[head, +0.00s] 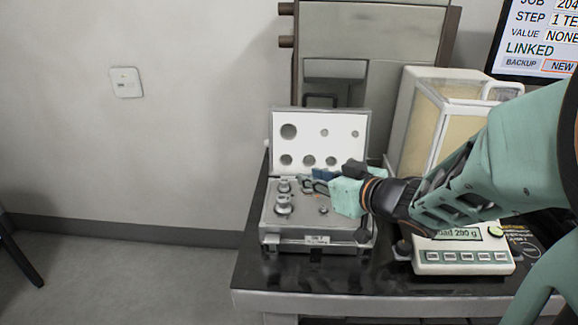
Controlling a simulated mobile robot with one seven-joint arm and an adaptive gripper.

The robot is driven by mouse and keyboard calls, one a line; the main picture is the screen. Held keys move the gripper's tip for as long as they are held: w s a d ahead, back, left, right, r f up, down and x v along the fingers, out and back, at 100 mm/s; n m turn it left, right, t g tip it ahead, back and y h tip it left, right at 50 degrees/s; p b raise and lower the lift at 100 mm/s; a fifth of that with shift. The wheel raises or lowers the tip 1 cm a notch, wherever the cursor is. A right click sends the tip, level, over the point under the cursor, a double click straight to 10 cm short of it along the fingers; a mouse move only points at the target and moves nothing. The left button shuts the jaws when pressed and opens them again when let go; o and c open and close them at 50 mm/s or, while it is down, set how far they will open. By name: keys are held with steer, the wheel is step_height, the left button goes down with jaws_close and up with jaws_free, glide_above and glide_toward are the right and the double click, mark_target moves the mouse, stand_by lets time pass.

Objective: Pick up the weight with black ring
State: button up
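An open weight case (267,222) stands on the dark table, with its white foam lid (308,140) tilted up at the back. Several silvery knobbed weights sit in it; a larger weight (283,204) is at the left, with another weight (284,186) just behind it. A black ring cannot be made out on any weight at this size. My gripper (309,184) reaches in from the right, low over the back middle of the case, right of these two weights. Its fingers are small and dark here and partly hide the case. Whether they are apart or hold something cannot be seen.
A balance display unit (462,255) stands right of the case, under my arm. A glass-sided weighing cabinet (420,125) stands behind it, and a monitor (540,40) is at the upper right. The table's front strip (330,278) is clear.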

mark_target(285, 182)
steer(key=shift+s+a+f, duration=0.1)
steer(key=shift+s+f, duration=0.5)
steer(key=shift+f, duration=0.05)
steer(key=shift+a+f+g, duration=0.15)
steer(key=shift+f+g, duration=0.15)
steer(key=b+x, duration=0.4)
steer(key=x, duration=0.6)
steer(key=shift+a, duration=0.2)
jaws_close()
